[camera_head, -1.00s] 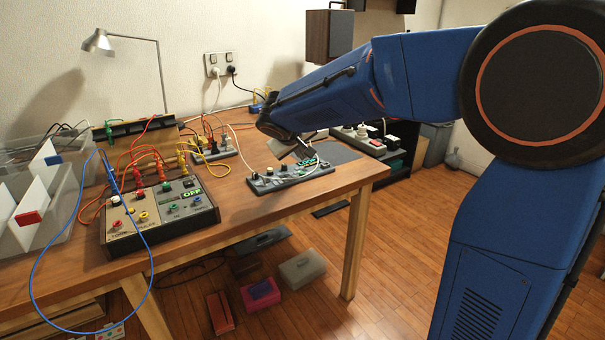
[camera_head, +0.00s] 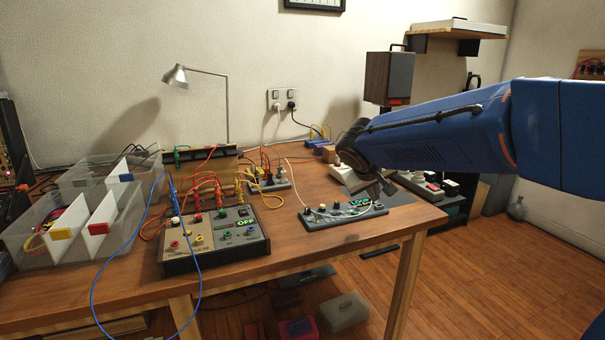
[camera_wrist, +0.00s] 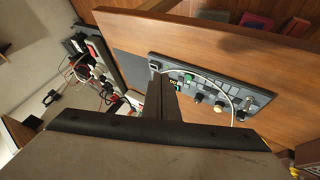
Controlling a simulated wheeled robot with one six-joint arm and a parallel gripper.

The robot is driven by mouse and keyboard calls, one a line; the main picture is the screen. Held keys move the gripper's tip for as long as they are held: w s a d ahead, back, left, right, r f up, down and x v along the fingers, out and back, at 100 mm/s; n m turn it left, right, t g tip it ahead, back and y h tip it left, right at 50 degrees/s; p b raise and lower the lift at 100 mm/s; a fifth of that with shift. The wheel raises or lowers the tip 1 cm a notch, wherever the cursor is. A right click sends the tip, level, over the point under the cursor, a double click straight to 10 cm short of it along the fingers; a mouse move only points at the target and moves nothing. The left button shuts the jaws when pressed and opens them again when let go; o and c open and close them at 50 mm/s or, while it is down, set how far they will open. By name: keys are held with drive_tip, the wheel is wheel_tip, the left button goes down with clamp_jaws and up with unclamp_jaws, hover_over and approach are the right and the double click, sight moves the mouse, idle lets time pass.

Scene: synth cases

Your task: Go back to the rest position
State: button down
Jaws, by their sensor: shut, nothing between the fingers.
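My gripper (camera_head: 381,188) is at the end of my blue arm, which reaches in from the right in the head view. It is over the right part of the wooden table, just above and behind the lamp panel (camera_head: 318,221). In the wrist view my gripper (camera_wrist: 160,84) points toward the panel (camera_wrist: 228,108), its fingers together and empty. The panel has knobs, a small green display and a white cable looped over it. The fingertips overlap the panel's edge in that view, and I cannot tell the exact gap.
A box with a green OFF display (camera_head: 214,240) and plugged cables stands on the wooden table (camera_head: 285,265). Clear bins (camera_head: 75,255) are at the left, a desk lamp (camera_head: 176,77) behind. A power strip (camera_head: 418,183) lies right of my gripper. Open floor (camera_head: 500,290) lies right of the table.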

drive_tip(key=s+d+f+m+g+y, duration=0.1)
drive_tip(key=s+d+f, duration=0.15)
drive_tip(key=s, duration=0.75)
drive_tip(key=s+d+f+m+g+y, duration=0.1)
drive_tip(key=s+d, duration=0.2)
drive_tip(key=s, duration=0.6)
drive_tip(key=s+f+y, duration=0.1)
drive_tip(key=s+f, duration=0.2)
drive_tip(key=s, duration=0.5)
drive_tip(key=s+a+f+y, duration=0.1)
drive_tip(key=s+f, duration=0.2)
drive_tip(key=s, duration=0.6)
drive_tip(key=shift+a+f, duration=0.25)
drive_tip(key=shift+f, duration=0.15)
